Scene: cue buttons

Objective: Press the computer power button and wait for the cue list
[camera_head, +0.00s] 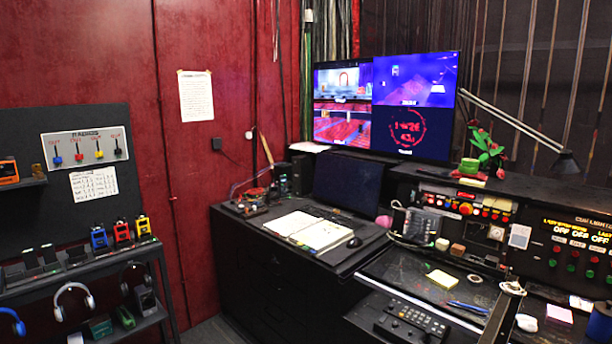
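A dark, blank computer screen (348,183) stands at the back of the left black desk. Small black upright boxes (301,173) stand just left of it. I cannot make out a power button on any of them. No cue list can be read on any screen. My gripper does not show in this view.
An open notebook (312,231) and a mouse (354,242) lie on the left desk. A button panel (466,207) and a cue light panel (575,240) line the right desk. A control keypad (411,321) sits in front.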

